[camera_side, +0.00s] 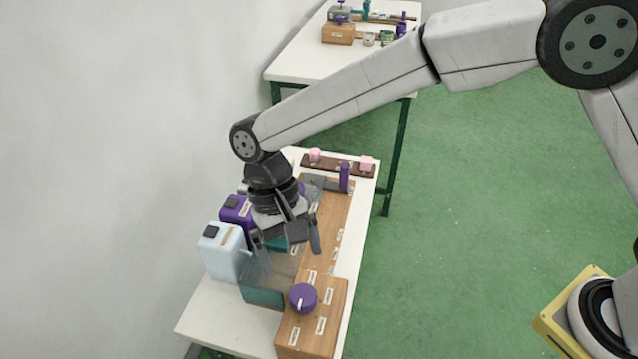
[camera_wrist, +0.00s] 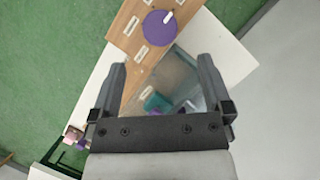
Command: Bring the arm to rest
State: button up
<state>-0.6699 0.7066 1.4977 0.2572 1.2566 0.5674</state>
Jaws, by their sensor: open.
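My gripper (camera_side: 285,255) is at the end of my outstretched arm, above the near white table. It points down over a clear, teal-tinted box (camera_side: 262,297). Its two fingers are apart, with nothing held between them. In the wrist view, my gripper (camera_wrist: 165,85) also shows its fingers spread, with the clear box (camera_wrist: 172,78) seen below and between them. Part of the box and of the board behind it is hidden by my gripper in the side view.
A wooden block with a purple knob (camera_side: 303,298) stands at the table's near end. A white container (camera_side: 222,255) and a purple container (camera_side: 236,212) stand at the left. Pink pieces (camera_side: 366,163) sit on a dark rack at the back. A second table (camera_side: 300,55) stands farther off.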

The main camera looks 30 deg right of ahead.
jog(key=shift+d, duration=0.1)
jog(key=w+d+t, duration=0.2)
jog(key=d, duration=0.8)
jog(key=s+d+t, duration=0.2)
jog(key=s+d, duration=0.2)
jog(key=d, duration=0.7)
jog(key=s+d+t, duration=0.3)
jog(key=s+d, duration=0.1)
jog(key=d, duration=0.7)
jog(key=shift+d+f, duration=0.15)
jog(key=shift+f, duration=0.15)
jog(key=shift+w, duration=0.15)
